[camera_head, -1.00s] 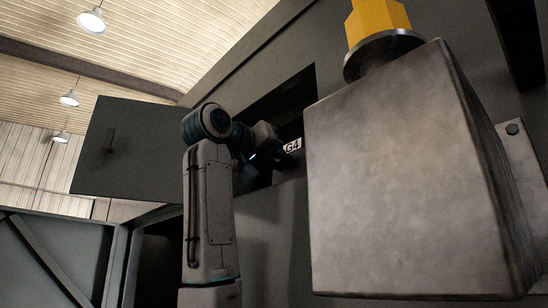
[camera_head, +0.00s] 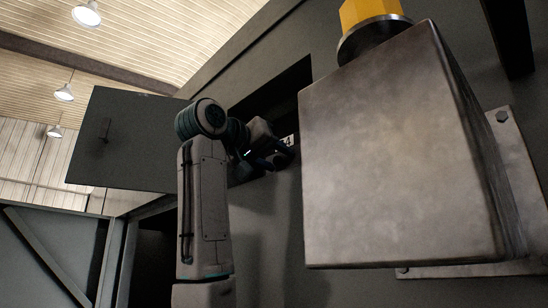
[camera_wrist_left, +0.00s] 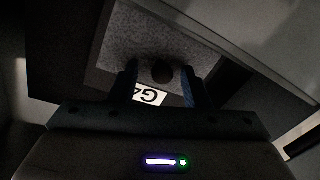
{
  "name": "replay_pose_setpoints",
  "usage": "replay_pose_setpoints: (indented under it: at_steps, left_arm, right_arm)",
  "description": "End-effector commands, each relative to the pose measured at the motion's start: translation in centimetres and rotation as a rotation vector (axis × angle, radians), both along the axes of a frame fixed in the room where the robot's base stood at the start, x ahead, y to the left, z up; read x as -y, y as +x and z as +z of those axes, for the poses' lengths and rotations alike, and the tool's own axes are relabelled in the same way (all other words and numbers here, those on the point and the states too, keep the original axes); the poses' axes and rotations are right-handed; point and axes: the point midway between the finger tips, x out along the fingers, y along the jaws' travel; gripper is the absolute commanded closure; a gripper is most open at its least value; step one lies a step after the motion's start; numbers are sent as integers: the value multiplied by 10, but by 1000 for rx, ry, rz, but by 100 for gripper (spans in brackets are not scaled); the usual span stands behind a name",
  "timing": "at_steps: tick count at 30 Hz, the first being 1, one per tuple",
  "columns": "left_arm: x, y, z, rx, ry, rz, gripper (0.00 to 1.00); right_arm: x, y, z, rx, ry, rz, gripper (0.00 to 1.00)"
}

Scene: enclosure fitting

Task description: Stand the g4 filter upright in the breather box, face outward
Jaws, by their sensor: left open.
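The g4 filter (camera_wrist_left: 160,45) shows in the left wrist view as a grey speckled face with a dark round knob and a white G4 label (camera_wrist_left: 148,97). The label reads upside down in that view. In the head view only a sliver of the label (camera_head: 289,140) shows beside my gripper, in the dark opening of the breather box (camera_head: 292,88). My left gripper (camera_wrist_left: 160,84) is open, its fingers apart to either side of the knob. In the head view the left gripper (camera_head: 279,160) is at the opening and hides most of the filter. My right gripper is out of view.
The box's door (camera_head: 130,140) stands open at the left. A large grey metal block (camera_head: 395,150) with a yellow fitting (camera_head: 366,12) on top stands close on the right and covers part of the wall. A bolted plate (camera_head: 512,160) is behind it.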

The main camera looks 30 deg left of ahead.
Motion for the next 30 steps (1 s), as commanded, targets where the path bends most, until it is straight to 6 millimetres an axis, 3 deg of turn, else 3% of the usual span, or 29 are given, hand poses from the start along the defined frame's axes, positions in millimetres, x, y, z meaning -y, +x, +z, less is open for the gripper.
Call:
replay_pose_setpoints:
  at_steps: [5, 18, 30]
  left_arm:
    - [-3, -14, -3, 2, 1, 0, 57]
    - [-20, -93, -2, 2, 0, 1, 57]
    - [-23, -106, 1, 0, 0, 0, 57]
  right_arm:
    - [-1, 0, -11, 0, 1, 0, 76]
    - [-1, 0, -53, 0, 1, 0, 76]
    - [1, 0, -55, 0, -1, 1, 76]
